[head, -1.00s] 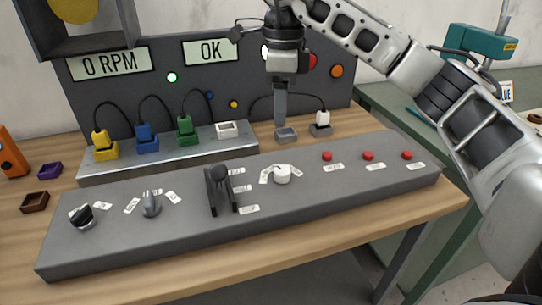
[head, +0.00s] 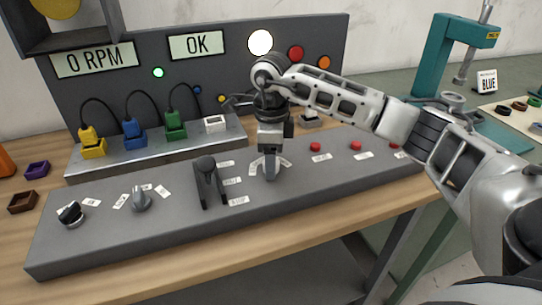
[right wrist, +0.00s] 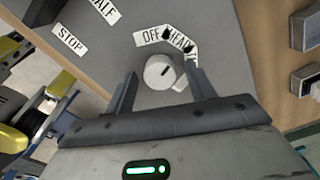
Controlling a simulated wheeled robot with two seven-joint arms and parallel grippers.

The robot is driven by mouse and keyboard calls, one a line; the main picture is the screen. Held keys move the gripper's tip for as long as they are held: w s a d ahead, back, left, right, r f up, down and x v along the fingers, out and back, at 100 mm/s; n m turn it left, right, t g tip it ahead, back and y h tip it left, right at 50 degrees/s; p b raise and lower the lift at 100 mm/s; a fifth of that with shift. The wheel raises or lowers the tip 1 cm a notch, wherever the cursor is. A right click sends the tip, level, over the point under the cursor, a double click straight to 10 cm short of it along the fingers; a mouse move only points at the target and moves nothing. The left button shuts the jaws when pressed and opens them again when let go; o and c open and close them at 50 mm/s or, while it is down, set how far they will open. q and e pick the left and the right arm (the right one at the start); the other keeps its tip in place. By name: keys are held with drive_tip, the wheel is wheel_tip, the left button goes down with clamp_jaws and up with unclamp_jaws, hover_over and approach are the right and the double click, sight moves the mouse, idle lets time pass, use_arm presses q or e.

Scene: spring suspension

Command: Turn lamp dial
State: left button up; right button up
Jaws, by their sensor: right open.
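The lamp dial is a round white knob (right wrist: 160,71) with a dark mark on its face, beside the OFF label (right wrist: 150,36) in the right wrist view. In the head view my right gripper (head: 270,168) hides most of the dial. My right gripper also shows in the right wrist view (right wrist: 161,88), open, with a finger on each side of the knob. I cannot tell whether the fingers touch it. A round white light (head: 260,42) is on the back panel. My left gripper is out of view.
The grey console (head: 150,240) also carries a black lever (head: 207,175) left of the gripper, two more knobs further left, and red buttons (head: 315,147) to the right. Yellow, blue and green plugs (head: 175,121) stand behind. A teal press (head: 450,50) is at the right.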

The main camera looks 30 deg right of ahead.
drive_tip(key=shift+f, duration=0.15)
drive_tip(key=c, duration=1)
drive_tip(key=shift+o, duration=0.2)
drive_tip(key=shift+m, duration=0.3)
drive_tip(key=m, duration=0.4)
drive_tip(key=shift+m, duration=2)
drive_tip(key=o, duration=1)
drive_tip(key=shift+c, duration=0.2)
